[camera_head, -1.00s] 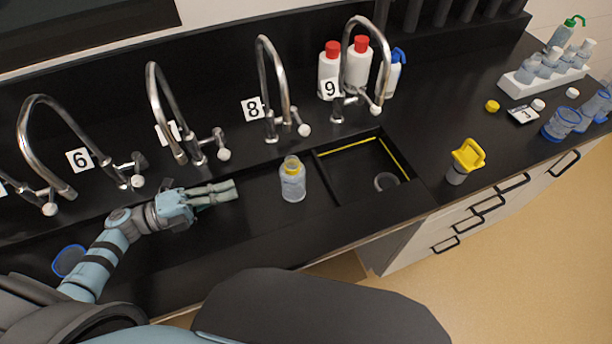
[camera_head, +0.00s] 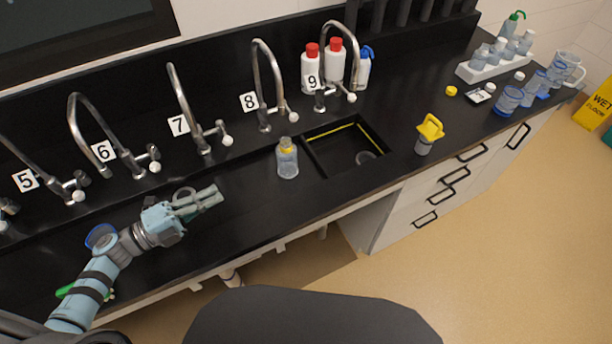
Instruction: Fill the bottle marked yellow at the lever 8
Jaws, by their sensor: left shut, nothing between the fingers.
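The clear bottle with a yellow neck band (camera_head: 287,162) stands upright on the black counter, just left of the sink. Whether liquid is in the bottle is unclear. My left gripper (camera_head: 218,193) is shut and empty, over the counter to the left of and nearer than the bottle, apart from it. My right gripper is out of view.
The sink (camera_head: 340,150) lies right of the bottle. A yellow-handled vessel (camera_head: 430,132) stands further right. Tap 7 (camera_head: 190,110) and tap 9 (camera_head: 340,60) flank tap 8. Red-capped bottles (camera_head: 335,62) stand behind.

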